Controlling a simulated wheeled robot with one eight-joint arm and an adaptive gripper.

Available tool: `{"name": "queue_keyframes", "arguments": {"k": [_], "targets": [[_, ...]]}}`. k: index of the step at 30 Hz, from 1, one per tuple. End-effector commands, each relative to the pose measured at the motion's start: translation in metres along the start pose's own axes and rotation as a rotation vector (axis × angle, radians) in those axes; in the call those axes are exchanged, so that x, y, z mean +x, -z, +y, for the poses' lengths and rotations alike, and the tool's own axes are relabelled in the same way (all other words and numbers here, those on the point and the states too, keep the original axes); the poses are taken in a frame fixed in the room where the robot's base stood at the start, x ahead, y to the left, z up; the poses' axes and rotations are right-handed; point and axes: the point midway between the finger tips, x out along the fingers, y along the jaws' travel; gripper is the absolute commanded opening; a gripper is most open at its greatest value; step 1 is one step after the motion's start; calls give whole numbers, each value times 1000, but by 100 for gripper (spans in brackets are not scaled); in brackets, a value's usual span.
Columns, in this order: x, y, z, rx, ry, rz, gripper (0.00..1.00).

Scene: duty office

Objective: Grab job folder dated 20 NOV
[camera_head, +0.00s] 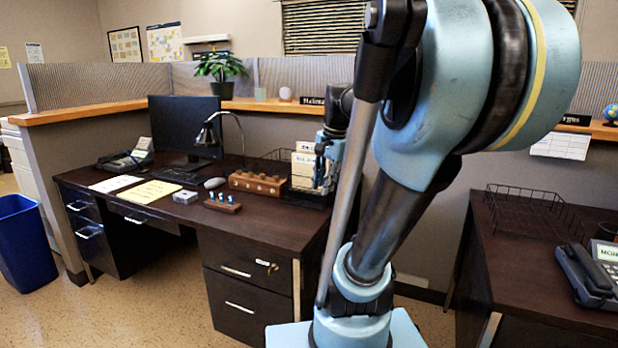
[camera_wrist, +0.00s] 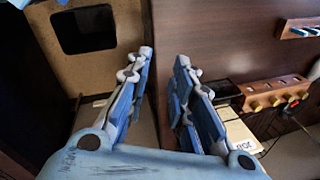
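Several cream job folders (camera_head: 304,160) stand upright in a black holder (camera_head: 310,199) at the right end of the left desk. Their dates are too small to read, so I cannot tell which one is 20 NOV. My gripper (camera_head: 322,172) is beside the folders and partly overlaps them in the head view. In the wrist view my gripper (camera_wrist: 165,57) is open, with nothing between its blue fingers. A cream folder (camera_wrist: 242,140) with partly legible lettering shows right of the right finger, partly hidden by it. I cannot tell whether the gripper touches the holder.
A wooden block with round knobs (camera_head: 258,184) sits left of the holder, also in the wrist view (camera_wrist: 275,95). A small wooden rack (camera_head: 222,204) is in front. A monitor (camera_head: 184,128) and lamp (camera_head: 206,132) stand farther left. The partition (camera_head: 262,103) rises behind.

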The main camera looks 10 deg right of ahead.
Motion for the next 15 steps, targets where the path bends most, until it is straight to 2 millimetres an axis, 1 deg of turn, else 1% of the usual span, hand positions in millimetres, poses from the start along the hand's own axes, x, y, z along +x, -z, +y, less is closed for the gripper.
{"name": "queue_keyframes", "arguments": {"k": [1, 6, 11, 15], "targets": [[-11, 12, -14, 76, 7, -8, 22], [-43, 47, -54, 349, 30, -43, 22], [-69, 84, -90, 605, 44, -81, 22], [-89, 118, -119, 828, 52, -119, 22]]}}
